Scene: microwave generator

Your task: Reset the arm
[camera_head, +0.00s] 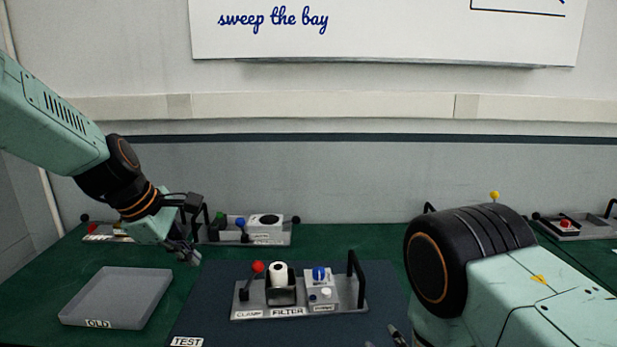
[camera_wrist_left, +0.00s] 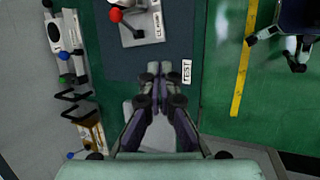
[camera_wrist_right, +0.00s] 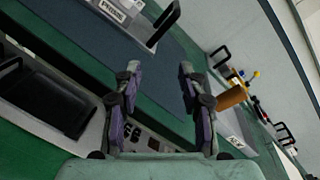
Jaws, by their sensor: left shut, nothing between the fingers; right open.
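My left arm comes in from the left in the head view. Its gripper (camera_head: 187,256) is above the table between the grey OLD tray and the dark mat. In the left wrist view its two fingers (camera_wrist_left: 153,72) are together with nothing between them, beside the TEST label. My right arm fills the lower right of the head view and its bulky joint covers part of the table. Fingertips (camera_head: 385,338) show at the bottom edge. In the right wrist view the right fingers (camera_wrist_right: 159,76) are spread apart and empty.
A filter fixture (camera_head: 342,307) with a red-knobbed lever, white roll and blue knob stands on the dark mat (camera_head: 215,320). The OLD tray (camera_head: 68,308) looks empty. More fixtures stand at the back, including one with a blue-knobbed lever (camera_head: 241,223). A wall is behind.

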